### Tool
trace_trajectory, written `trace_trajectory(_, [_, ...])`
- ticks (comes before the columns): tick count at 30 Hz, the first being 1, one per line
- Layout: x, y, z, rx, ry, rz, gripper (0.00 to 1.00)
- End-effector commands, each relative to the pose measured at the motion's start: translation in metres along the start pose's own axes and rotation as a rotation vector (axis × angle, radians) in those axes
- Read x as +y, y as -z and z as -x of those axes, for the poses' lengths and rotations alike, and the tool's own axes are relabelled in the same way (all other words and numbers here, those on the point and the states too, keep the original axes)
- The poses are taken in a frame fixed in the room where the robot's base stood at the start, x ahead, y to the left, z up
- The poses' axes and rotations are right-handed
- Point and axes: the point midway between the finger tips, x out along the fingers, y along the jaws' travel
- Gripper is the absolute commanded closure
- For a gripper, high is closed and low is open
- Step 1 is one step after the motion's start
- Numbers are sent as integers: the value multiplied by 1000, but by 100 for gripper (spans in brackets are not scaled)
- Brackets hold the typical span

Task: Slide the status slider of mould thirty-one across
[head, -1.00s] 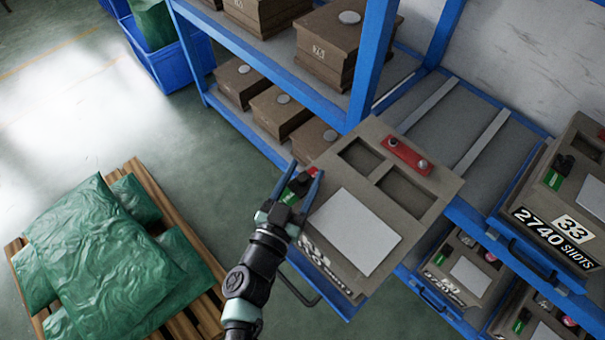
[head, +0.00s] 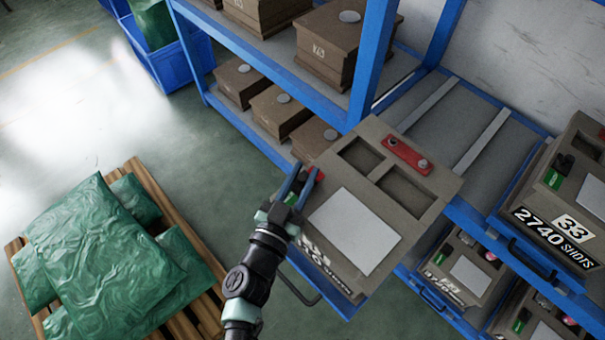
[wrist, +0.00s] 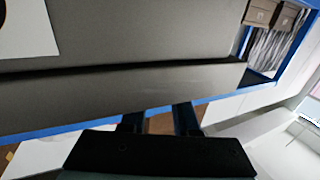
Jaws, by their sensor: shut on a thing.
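The grey-brown mould (head: 443,182) sits on the pulled-out blue shelf tray, with two recesses, a red clamp bar and a pale plate on top. Its number label (head: 312,245) is partly covered by my gripper and cannot be read. The status slider (head: 316,172) is at the mould's left edge; a red part shows by the fingertips, and its black knob is hidden between the fingers. My gripper (head: 307,170) is shut on the slider knob. In the wrist view the two dark fingers (wrist: 158,118) reach to the mould's edge, and the slider is not seen.
Mould 33 (head: 575,205) stands to the right, with more moulds on the level below. A blue upright (head: 372,62) rises behind the mould, beside shelves of brown moulds. Green sacks (head: 110,260) lie on a pallet at left. Green floor between is clear.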

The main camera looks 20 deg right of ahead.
Motion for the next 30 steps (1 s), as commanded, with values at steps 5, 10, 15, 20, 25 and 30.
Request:
trace_trajectory(5, [0, 0, 0, 0, 0, 0, 100])
trace_trajectory(10, [0, 0, 0, 0, 0, 0, 100])
trace_trajectory(15, [0, 0, 0, 0, 0, 0, 100])
trace_trajectory(20, [0, 0, 0, 0, 0, 0, 100])
trace_trajectory(25, [1, 0, -1, 1, -1, 0, 100])
trace_trajectory(30, [6, 0, -11, 1, -2, 1, 100])
